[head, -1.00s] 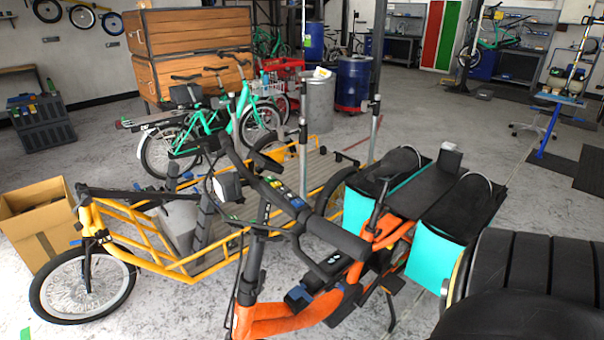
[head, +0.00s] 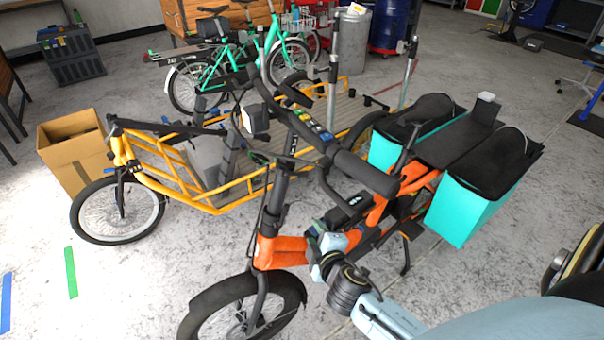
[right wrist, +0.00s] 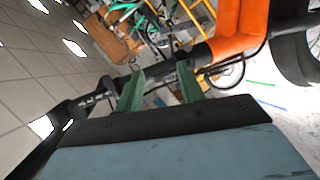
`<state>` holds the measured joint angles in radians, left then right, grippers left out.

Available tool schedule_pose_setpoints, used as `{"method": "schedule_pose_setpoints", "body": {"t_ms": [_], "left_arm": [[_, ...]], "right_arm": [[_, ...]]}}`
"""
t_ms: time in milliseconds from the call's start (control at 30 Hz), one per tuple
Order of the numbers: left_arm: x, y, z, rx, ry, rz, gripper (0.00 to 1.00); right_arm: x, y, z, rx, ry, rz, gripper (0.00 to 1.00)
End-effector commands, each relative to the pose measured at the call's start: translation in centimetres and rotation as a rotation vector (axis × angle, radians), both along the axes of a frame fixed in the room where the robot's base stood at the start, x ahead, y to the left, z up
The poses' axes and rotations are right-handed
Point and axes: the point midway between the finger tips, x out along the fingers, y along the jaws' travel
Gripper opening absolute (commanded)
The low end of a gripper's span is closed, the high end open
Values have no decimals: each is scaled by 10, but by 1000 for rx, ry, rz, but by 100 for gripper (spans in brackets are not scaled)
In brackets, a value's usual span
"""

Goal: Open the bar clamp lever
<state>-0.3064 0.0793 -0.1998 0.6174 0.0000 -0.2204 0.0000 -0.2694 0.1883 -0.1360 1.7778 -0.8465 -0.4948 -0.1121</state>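The orange cargo bike (head: 285,252) stands in the foreground, with its black handlebar (head: 365,172) and dark upright stem (head: 275,190). My right gripper (head: 318,232) is low beside its front frame, right of the stem. In the right wrist view, the two green fingers (right wrist: 160,88) are apart, with a gap between them. The dark stem (right wrist: 100,92) and orange frame (right wrist: 238,35) show past the fingertips. A small dark part (right wrist: 158,76) lies in line with the gap; I cannot tell whether it is the clamp lever or touches a finger. My left gripper is out of view.
A yellow cargo bike (head: 185,195) stands close behind, with a cardboard box (head: 75,155) at its left. Turquoise panniers (head: 465,210) flank the orange bike's rear. Grey posts (head: 332,95) rise behind.

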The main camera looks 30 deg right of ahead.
Motion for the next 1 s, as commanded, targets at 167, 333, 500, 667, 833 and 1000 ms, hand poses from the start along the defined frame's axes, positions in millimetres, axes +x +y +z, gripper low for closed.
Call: {"method": "schedule_pose_setpoints", "body": {"t_ms": [167,333,500,667,833,1000], "left_arm": [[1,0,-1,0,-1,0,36],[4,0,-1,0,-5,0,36],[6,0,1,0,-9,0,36],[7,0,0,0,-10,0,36],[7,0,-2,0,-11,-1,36],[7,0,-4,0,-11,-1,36]], "right_arm": [[12,-6,81,-117,-157,-8,38],[20,-9,101,-149,-197,-13,38],[44,-17,99,-149,-199,-14,38],[77,-26,94,-148,-197,-12,38],[109,-36,89,-147,-195,-13,38],[130,-43,85,-146,-195,-13,38]]}}
